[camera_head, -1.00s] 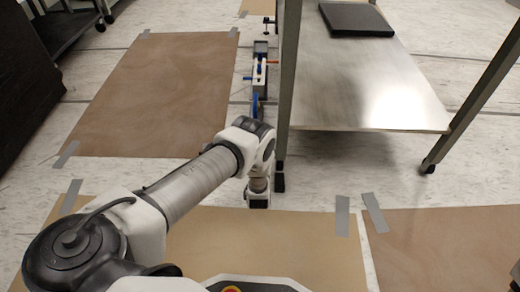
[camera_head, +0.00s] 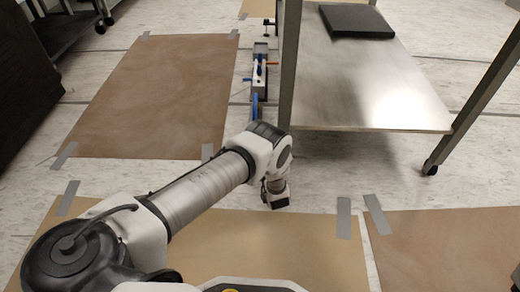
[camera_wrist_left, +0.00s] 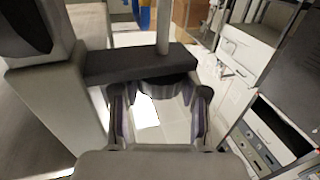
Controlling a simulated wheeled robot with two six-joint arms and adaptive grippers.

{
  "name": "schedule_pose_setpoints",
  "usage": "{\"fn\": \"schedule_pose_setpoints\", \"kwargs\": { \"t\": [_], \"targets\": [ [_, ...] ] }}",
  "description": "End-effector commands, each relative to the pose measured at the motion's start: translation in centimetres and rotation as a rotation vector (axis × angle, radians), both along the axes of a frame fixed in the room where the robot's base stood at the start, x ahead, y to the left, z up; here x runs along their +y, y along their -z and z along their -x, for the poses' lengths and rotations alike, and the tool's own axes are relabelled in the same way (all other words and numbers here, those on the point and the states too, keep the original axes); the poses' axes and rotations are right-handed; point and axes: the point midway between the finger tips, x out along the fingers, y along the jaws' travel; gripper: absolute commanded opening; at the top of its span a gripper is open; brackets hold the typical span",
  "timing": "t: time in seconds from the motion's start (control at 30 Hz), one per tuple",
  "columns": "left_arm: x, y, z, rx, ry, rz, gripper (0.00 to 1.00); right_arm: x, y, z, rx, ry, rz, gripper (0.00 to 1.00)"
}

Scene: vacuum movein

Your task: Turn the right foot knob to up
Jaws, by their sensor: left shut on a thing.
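In the left wrist view a dark rounded piece (camera_wrist_left: 166,88), which looks like the foot knob, sits under a dark horizontal bar with a pale post above it. My left gripper (camera_wrist_left: 158,98) has one finger on each side of this piece and is closed on it. Which way the knob points cannot be told. In the head view my left arm reaches to the floor beside the grey table leg, and its wrist hides the fingertips and the knob. My right gripper is not in view.
A steel shelf (camera_head: 365,95) on grey legs with casters stands at the right, a black slab (camera_head: 356,20) on it. A narrow apparatus with blue parts (camera_head: 260,70) stands behind my wrist. Brown taped mats (camera_head: 155,95) cover the floor at left.

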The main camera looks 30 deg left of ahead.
Motion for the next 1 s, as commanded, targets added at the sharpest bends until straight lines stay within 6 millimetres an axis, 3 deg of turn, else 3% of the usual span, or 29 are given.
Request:
{"fn": "schedule_pose_setpoints", "kwargs": {
  "t": [0.03, 0.1, 0.63, 1.0],
  "targets": [
    [0.1, -0.1, -0.1, -0.004, 0.001, 0.0, 0.54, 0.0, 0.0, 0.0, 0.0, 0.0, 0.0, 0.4],
    [0.1, -0.1, -0.1, -0.003, 0.001, 0.0, 0.7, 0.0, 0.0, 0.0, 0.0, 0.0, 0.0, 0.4],
    [0.0, -0.2, 0.0, 0.001, 0.034, -0.001, 0.7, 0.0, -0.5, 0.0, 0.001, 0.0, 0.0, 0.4],
    [0.3, -0.2, 0.1, 0.001, 0.424, -0.001, 0.7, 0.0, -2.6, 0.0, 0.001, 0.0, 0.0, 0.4]
  ]
}}
